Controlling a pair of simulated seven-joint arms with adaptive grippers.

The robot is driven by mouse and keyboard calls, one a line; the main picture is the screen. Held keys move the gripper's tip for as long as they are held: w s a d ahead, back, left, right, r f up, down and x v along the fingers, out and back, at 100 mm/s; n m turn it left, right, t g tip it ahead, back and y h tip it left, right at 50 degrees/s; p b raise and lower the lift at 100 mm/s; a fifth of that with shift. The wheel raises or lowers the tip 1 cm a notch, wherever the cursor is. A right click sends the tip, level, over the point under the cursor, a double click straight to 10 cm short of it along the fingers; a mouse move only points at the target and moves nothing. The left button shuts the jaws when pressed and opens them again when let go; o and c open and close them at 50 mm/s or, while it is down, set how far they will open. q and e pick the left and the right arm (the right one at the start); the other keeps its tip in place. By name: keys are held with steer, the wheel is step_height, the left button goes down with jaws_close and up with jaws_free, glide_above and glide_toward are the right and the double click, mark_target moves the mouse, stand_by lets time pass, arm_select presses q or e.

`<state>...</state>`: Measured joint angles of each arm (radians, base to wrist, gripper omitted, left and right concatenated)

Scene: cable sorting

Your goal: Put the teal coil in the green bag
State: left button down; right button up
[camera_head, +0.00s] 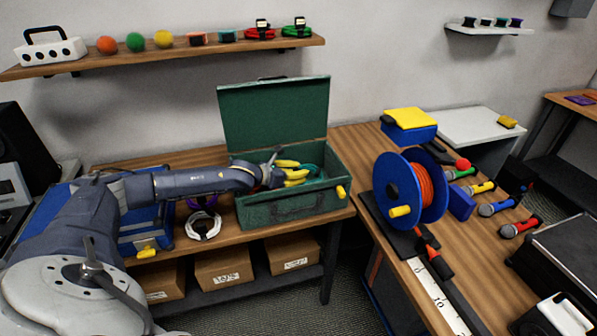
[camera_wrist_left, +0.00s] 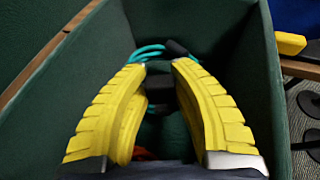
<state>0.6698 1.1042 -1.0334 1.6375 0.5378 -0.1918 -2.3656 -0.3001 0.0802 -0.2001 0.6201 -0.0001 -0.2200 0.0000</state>
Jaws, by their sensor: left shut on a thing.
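The green bag (camera_head: 290,205) looks like a rigid box with its lid standing open, on the wooden bench in the head view. Its inner walls also fill much of the left wrist view (camera_wrist_left: 55,110). My left gripper (camera_head: 299,173) reaches over the bag's left side, its yellow fingers within the opening. The fingers (camera_wrist_left: 161,66) are shut on the teal coil (camera_wrist_left: 150,50), which has a black tie. Part of the coil (camera_head: 314,170) shows just beyond the fingers, inside the bag's walls. The fingers hide the rest. Whether the coil touches the bag's floor I cannot tell. My right gripper is not in view.
A blue reel with orange cable (camera_head: 424,190) stands on the right table. Several coils and balls line the wall shelf (camera_head: 165,55) above. Cardboard boxes (camera_head: 224,272) sit underneath.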

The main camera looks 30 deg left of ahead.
arm_select(q)
steer(key=shift+f, duration=0.1)
steer(key=c, duration=1.2)
jaws_free()
steer(key=shift+o, duration=0.2)
steer(key=shift+r, duration=0.5)
steer(key=v, duration=1.2)
steer(key=shift+r, duration=0.1)
